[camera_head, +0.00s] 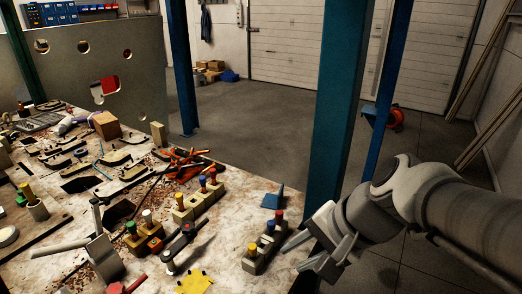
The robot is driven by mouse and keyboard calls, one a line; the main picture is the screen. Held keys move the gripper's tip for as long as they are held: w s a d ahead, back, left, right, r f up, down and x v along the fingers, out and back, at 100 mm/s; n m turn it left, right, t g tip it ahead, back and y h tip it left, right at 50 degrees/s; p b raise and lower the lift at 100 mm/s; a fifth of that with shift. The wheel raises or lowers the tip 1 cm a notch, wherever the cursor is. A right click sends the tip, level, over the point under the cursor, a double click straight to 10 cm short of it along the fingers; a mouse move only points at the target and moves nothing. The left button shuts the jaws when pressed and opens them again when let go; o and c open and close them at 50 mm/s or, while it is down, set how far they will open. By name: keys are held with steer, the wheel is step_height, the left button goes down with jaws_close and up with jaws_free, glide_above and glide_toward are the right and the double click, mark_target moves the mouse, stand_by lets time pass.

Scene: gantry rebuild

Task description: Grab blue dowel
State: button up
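A blue dowel (270,228) stands upright in the near wooden block (256,262) at the table's right side. Another blue-topped dowel (203,182) stands in a block farther back, with a red one (213,173) and a yellow one (180,199). My gripper (292,257) comes in from the right, just right of the near block. Its fingers look spread, with nothing visible between them. Whether it touches the block is unclear.
A blue post (339,120) rises behind my gripper. A blue wedge (273,200) lies behind the near block.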

steer(key=w+f+m+t+y+b, duration=0.25)
steer(key=w+f+m+b, duration=0.35)
steer(key=f+m, duration=0.3)
steer(key=m+t+y+b, duration=0.1)
steer(key=m+t+b, duration=0.25)
steer(key=m, duration=0.75)
glide_toward(271, 232)
steer(key=shift+t, duration=0.3)
steer(key=x, duration=0.2)
steer(key=r+x, duration=0.1)
steer(key=x, duration=0.4)
steer(key=shift+w+r, duration=0.15)
steer(key=shift+w, duration=0.2)
steer(key=shift+b+x, duration=0.65)
steer(key=shift+x, duration=2.2)
steer(key=shift+a+r, duration=0.1)
steer(key=shift+a, duration=0.05)
jaws_close()
